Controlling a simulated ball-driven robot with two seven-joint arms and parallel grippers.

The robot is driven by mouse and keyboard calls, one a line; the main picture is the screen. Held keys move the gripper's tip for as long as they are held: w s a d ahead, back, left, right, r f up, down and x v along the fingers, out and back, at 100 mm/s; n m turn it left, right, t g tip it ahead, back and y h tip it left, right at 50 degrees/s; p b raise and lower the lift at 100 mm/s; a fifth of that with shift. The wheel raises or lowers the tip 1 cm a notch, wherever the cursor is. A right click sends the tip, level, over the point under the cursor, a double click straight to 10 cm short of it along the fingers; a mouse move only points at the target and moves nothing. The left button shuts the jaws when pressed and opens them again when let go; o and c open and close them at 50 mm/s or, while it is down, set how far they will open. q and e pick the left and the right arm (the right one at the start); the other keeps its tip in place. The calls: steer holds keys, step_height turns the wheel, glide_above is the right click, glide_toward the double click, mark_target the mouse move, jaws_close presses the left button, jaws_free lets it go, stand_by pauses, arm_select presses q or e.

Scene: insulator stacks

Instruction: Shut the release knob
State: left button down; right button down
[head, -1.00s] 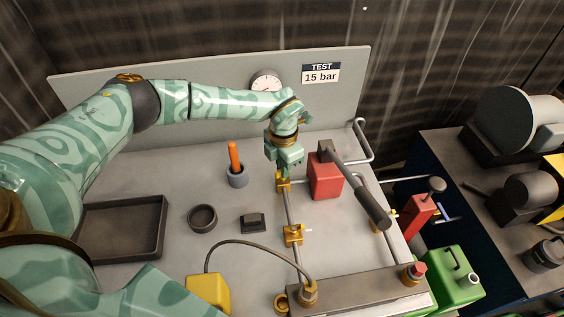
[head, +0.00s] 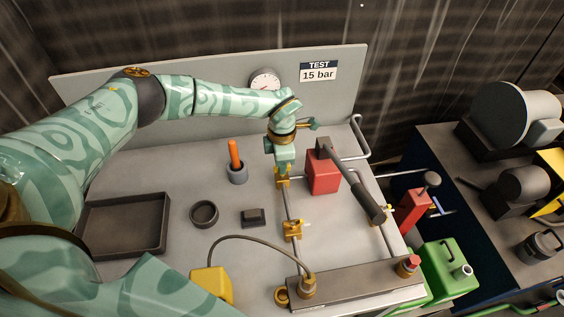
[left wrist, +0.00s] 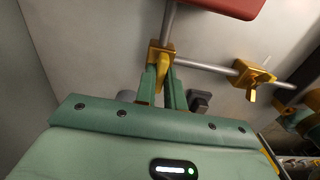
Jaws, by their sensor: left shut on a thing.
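My left gripper (head: 283,168) points down at the brass valve at the far end of the thin pipe. It is shut on the valve's yellow release knob, which its fingers partly hide. In the left wrist view my left gripper (left wrist: 163,95) has its two green fingers at the release knob (left wrist: 160,57), in front of the brass block on the pipe. The knob's exact angle is hard to tell. The pressure gauge (head: 265,80) is on the back panel, its needle too small to read. My right gripper is not in view.
A red pump block (head: 323,178) with a long dark handle stands right of the gripper. A second brass valve (head: 292,230) is nearer on the pipe. An orange-handled tool in a cup (head: 237,172), a dark ring (head: 204,214) and a tray (head: 88,247) are to the left.

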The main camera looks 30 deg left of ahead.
arm_select(q)
steer(key=shift+w+r, duration=0.1)
steer(key=c, duration=1.5)
jaws_free()
step_height(320, 180, up, 16)
steer(key=p, duration=0.3)
steer(key=shift+r, duration=0.1)
